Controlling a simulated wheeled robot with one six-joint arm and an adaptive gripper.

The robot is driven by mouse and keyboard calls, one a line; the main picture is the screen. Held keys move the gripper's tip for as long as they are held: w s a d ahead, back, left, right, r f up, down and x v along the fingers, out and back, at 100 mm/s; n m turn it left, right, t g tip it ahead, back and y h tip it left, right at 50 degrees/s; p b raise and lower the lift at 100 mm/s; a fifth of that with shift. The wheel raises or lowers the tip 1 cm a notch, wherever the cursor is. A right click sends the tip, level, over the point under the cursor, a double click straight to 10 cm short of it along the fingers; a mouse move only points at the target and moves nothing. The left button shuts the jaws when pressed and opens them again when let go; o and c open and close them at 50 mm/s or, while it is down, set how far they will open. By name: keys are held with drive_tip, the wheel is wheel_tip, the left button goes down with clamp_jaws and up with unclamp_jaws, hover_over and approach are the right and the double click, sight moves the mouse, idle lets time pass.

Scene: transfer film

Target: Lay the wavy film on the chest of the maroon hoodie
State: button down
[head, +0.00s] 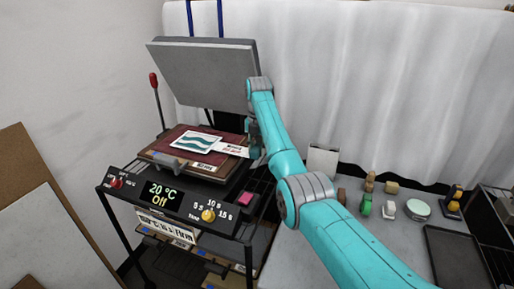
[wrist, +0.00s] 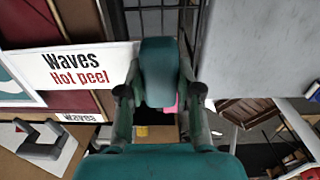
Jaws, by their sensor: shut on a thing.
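The wavy film (head: 196,141) is a white sheet with teal waves, over the maroon hoodie (head: 168,141) on the press's lower plate. Its white tab reads "Waves Hot peel" in the wrist view (wrist: 72,88) and points toward my gripper (head: 254,147). My gripper is shut on the tab's end at the plate's right side; its fingers (wrist: 160,98) hide the grip itself in the wrist view. The film looks flat and level; I cannot tell whether it touches the cloth. Maroon cloth (wrist: 22,22) shows beyond and below the film.
The heat press's grey upper plate (head: 203,75) is raised behind the hoodie. Its front panel (head: 180,203) reads 20 °C and Off. A grey table (head: 330,245) at right holds small coloured items and a dark tray (head: 455,258).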

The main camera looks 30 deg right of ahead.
drive_tip(key=shift+f, duration=0.55)
drive_tip(key=c, duration=0.7)
unclamp_jaws()
drive_tip(key=shift+r, duration=0.1)
wheel_tip(320, 180, up, 7)
drive_tip(key=shift+r, duration=0.15)
